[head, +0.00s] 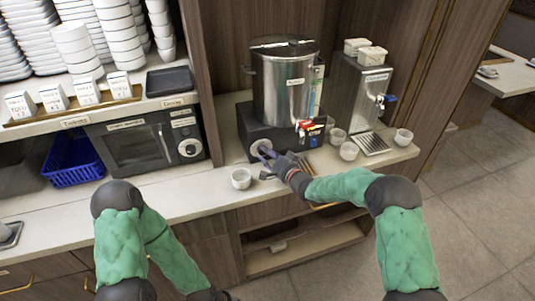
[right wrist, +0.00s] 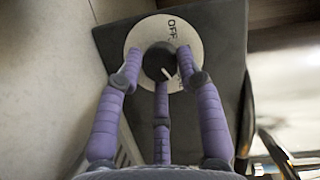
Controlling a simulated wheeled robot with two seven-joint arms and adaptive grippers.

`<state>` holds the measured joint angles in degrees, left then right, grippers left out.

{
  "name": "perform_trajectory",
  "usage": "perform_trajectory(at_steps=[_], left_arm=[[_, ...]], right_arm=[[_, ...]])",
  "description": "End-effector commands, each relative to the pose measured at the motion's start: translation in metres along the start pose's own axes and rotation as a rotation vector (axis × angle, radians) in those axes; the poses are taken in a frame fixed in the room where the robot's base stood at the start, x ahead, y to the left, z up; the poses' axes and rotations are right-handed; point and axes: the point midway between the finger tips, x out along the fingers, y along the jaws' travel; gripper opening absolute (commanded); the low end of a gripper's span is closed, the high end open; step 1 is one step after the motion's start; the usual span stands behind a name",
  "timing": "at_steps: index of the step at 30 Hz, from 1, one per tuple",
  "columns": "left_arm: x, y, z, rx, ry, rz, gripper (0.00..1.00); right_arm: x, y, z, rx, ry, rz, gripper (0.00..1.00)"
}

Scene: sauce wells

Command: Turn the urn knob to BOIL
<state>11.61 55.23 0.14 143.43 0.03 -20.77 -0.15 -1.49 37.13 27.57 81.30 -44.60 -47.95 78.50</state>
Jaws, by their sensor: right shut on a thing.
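The steel urn (head: 285,85) stands on a black base (head: 248,128) on the counter. Its knob (right wrist: 158,58) is dark and round, with a white pointer mark that slants to the lower right in the right wrist view. A pale dial plate (right wrist: 133,42) surrounds the knob, and OFF is printed at its top. No BOIL label can be read; fingers cover part of the plate. My right gripper (head: 265,154) is at the base's front, its purple fingers (right wrist: 160,75) shut around the knob. My left arm reaches down to the bottom edge, its gripper out of view.
A white cup (head: 241,178) stands just left of my right gripper. More cups (head: 349,151) stand to the right, by a second steel dispenser (head: 358,90) with a drip tray (head: 371,144). A black oven (head: 140,143) and a blue basket (head: 73,161) are at left.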

Motion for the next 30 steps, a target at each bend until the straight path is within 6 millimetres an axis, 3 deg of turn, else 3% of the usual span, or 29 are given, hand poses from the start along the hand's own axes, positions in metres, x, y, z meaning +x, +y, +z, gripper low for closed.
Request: perform_trajectory(at_steps=[1, 15, 16, 18, 30], left_arm=[[-0.0002, 0.0001, 0.0, 0.0, 0.0, 0.0, 0.4], [-0.0004, 0.0001, 0.0, 0.0, 0.0, 0.0, 0.4], [-0.0004, 0.0001, 0.0, 0.0, 0.0, 0.0, 0.4], [-0.0004, 0.0002, 0.0, 0.0, 0.0, 0.0, 0.4], [-0.0005, 0.0002, -0.0001, 0.0, 0.0, 0.0, 0.4]], right_arm=[[-0.0001, 0.0066, 0.0117, 0.013, -0.019, 0.009, 0.04], [0.0005, 0.0055, 0.0126, 0.025, -0.019, 0.003, 0.04], [0.0005, 0.0054, 0.0127, 0.024, -0.02, 0.003, 0.43], [0.0005, 0.0052, 0.0123, 0.024, -0.019, 0.003, 0.59], [-0.0034, 0.001, 0.0036, 0.02, -0.005, -0.005, 0.59]])
